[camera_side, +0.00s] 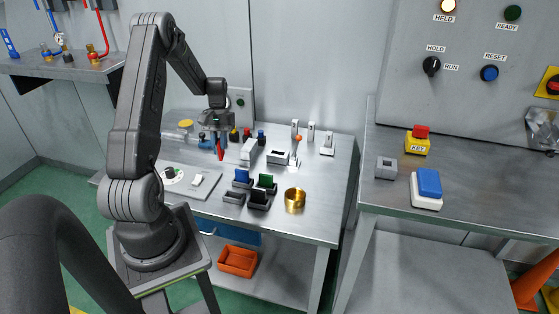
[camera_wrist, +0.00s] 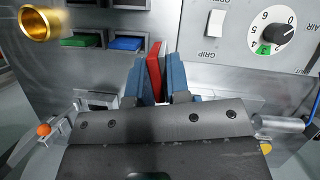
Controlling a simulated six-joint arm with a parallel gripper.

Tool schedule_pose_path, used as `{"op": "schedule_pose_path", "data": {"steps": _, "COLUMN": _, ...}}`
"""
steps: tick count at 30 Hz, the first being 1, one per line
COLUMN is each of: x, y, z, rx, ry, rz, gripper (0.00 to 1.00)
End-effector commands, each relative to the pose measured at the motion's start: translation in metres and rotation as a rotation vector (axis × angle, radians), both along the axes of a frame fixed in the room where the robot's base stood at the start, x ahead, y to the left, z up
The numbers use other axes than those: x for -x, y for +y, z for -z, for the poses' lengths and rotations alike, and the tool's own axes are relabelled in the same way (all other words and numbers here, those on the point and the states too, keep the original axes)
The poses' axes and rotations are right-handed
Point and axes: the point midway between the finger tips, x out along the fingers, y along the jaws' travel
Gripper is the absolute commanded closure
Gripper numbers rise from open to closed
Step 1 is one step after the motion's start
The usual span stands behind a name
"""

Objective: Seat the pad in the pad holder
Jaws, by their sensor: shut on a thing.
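My gripper (camera_side: 217,138) hangs above the back left of the steel table. In the wrist view its blue fingers (camera_wrist: 155,70) are shut on an upright red pad (camera_wrist: 154,75). In the side view the red pad (camera_side: 221,152) points down below the gripper, clear of the holders. The dark pad holder (camera_side: 233,198) at front left of the group looks empty. Neighbouring holders carry a blue pad (camera_side: 242,175), a green pad (camera_side: 266,180) and a dark pad (camera_side: 259,194). The wrist view shows the blue pad (camera_wrist: 125,43) and green pad (camera_wrist: 80,39) beyond my fingers.
A brass cup (camera_side: 295,200) stands right of the holders. Grey blocks and posts (camera_side: 279,157) crowd the table behind them. A plate with a white switch (camera_side: 200,184) and dial lies at left. The table's front right is clear.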

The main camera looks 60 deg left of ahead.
Motion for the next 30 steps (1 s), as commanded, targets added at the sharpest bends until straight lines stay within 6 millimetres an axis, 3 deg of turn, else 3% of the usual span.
{"op": "schedule_pose_path", "data": {"steps": 9, "x": -0.067, "y": 0.032, "z": -0.007, "rx": 0.000, "ry": -0.002, "rz": -0.828, "gripper": 1.00}}
{"op": "schedule_pose_path", "data": {"steps": 15, "x": -0.096, "y": 0.047, "z": -0.014, "rx": -0.001, "ry": 0.000, "rz": -1.172, "gripper": 1.00}}
{"op": "schedule_pose_path", "data": {"steps": 22, "x": -0.113, "y": 0.052, "z": -0.014, "rx": -0.001, "ry": 0.002, "rz": -1.320, "gripper": 1.00}}
{"op": "schedule_pose_path", "data": {"steps": 30, "x": -0.161, "y": 0.030, "z": 0.018, "rx": -0.001, "ry": 0.004, "rz": -1.324, "gripper": 1.00}}
